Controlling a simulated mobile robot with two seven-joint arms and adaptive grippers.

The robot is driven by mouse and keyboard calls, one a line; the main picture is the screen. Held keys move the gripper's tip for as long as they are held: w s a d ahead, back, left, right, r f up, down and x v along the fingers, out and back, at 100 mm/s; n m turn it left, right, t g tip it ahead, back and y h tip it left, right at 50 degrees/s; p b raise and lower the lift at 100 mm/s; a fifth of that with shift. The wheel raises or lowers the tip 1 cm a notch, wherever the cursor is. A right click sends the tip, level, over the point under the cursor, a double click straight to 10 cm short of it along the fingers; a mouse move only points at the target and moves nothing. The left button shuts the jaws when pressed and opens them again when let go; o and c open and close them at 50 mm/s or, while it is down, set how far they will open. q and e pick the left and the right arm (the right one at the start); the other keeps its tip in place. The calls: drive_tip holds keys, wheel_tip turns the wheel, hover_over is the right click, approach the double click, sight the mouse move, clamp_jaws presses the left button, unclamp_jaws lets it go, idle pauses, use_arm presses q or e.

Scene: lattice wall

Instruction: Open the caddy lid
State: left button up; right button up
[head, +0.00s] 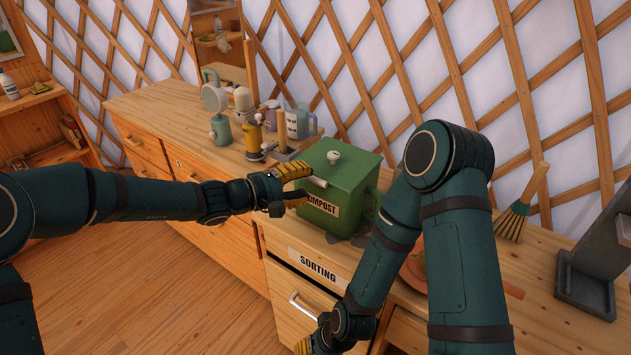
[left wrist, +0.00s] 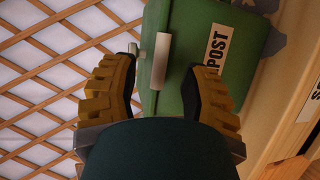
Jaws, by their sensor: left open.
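The green compost caddy (head: 350,198) stands on the wooden counter, its lid (head: 342,160) shut, with a white knob (head: 334,157) on top. A pale bar-shaped handle (head: 317,182) sticks out at the lid's front edge. My left gripper (head: 301,186) is open at this handle. In the left wrist view the handle (left wrist: 161,60) lies between the two yellow fingers of the left gripper (left wrist: 164,70), with gaps on both sides. My right gripper (head: 303,345) is low at the bottom edge, in front of the drawers; its fingers are mostly hidden.
Bottles, a yellow grinder (head: 253,140) and a mug (head: 300,122) stand on the counter left of the caddy. A drawer labelled SORTING (head: 318,268) is below it. My right arm crosses before the caddy's right side.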

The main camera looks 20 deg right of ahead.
sight(312, 181)
use_arm(q)
drive_tip(key=shift+x, duration=1.85)
drive_tip(key=shift+c, duration=0.4)
clamp_jaws()
